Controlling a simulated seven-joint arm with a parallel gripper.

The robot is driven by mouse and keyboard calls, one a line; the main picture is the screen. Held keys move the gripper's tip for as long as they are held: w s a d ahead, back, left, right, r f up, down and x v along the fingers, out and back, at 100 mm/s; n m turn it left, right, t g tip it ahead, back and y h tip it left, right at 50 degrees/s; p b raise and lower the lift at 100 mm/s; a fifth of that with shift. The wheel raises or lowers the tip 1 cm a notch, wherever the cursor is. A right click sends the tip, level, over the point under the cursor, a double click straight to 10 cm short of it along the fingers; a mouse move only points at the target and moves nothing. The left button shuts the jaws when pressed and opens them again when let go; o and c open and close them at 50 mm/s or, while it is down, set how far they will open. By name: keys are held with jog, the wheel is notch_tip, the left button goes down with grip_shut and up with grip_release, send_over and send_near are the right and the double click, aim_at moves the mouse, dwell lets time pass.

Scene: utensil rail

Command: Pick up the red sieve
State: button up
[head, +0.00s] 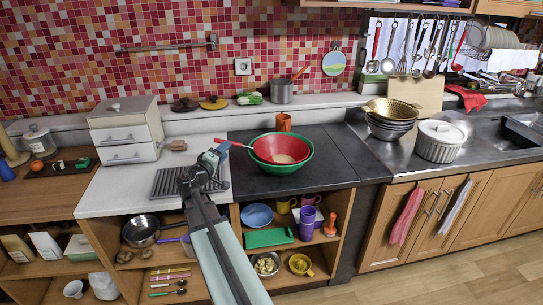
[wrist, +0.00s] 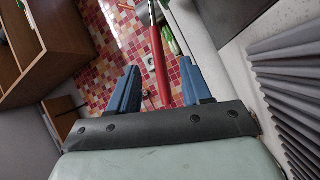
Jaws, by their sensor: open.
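The red sieve (head: 283,147) rests in a green bowl (head: 280,168) on the dark countertop. Its red handle sticks out to the left, toward my gripper (head: 214,158). My gripper is open at the handle's end. In the wrist view, the red handle (wrist: 157,50) runs between the two blue fingers of my gripper (wrist: 160,76), with a gap on both sides and closer to the right finger. The sieve's bowl is not clearly seen in the wrist view.
A grey ridged drainer (head: 168,182) lies under my gripper. An orange cup (head: 284,122) stands behind the bowl. A white drawer box (head: 126,130) stands to the left. A brass colander (head: 390,108) on stacked bowls stands to the right. The dark counter right of the green bowl is clear.

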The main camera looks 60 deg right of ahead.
jog(key=shift+w+d, duration=0.2)
jog(key=shift+d, duration=0.9)
jog(key=shift+w+d, duration=0.2)
jog(key=shift+d, duration=0.95)
jog(key=shift+w+d, duration=0.2)
jog(key=shift+d, duration=0.9)
grip_shut()
